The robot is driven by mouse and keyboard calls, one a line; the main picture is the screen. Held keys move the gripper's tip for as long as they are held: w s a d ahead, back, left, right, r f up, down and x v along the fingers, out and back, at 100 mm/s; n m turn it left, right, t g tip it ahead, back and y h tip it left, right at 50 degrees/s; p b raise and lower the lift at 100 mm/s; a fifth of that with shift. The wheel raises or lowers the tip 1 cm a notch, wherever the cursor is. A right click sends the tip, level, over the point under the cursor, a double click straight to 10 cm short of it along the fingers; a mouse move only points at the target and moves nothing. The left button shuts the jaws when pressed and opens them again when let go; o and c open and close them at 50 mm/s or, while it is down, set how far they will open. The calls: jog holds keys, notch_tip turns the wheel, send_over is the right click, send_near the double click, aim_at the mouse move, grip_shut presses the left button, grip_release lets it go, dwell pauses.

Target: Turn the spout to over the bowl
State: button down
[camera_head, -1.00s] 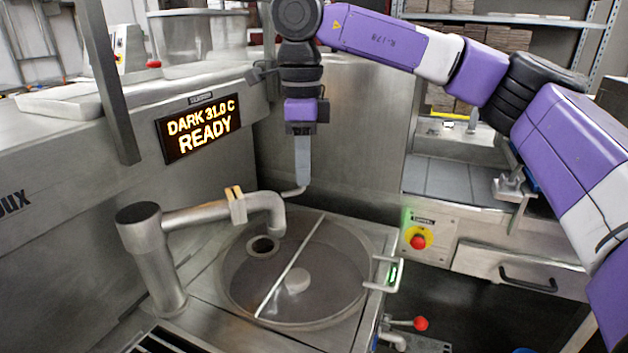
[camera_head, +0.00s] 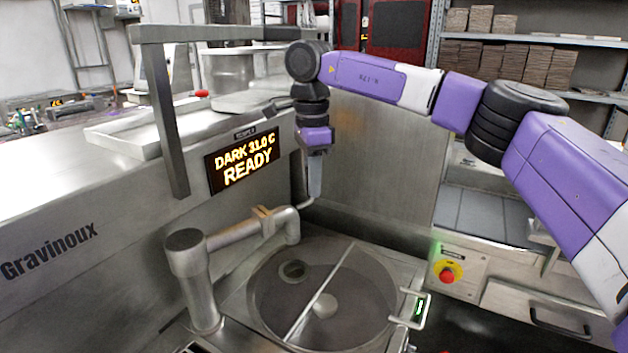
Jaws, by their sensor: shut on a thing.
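The spout (camera_head: 237,234) is a metal pipe running from a thick upright post (camera_head: 200,290) towards the right. Its bent outlet end (camera_head: 292,233) points down near the back-left rim of the bowl; I cannot tell whether it is inside or outside that rim. The round bowl (camera_head: 360,288) is sunk in the steel top, with a thin bar across it and a small round hub in the middle. My gripper (camera_head: 314,190) hangs downward behind the outlet, shut on a thin handle rod (camera_head: 304,204) that leads to the spout. The grip itself is partly hidden.
A display (camera_head: 243,162) reading DARK 31.0 C READY is on the left machine wall. A steel panel (camera_head: 385,150) stands behind my gripper. A lit handle (camera_head: 414,308) and a red stop button (camera_head: 446,275) are at the right.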

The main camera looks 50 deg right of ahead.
jog(key=shift+w+r, duration=0.15)
jog(key=shift+w, duration=0.15)
jog(key=c, duration=1.3)
grip_release()
jog(key=shift+o, duration=0.2)
jog(key=shift+r+b, duration=0.35)
jog(key=shift+r, duration=3.45)
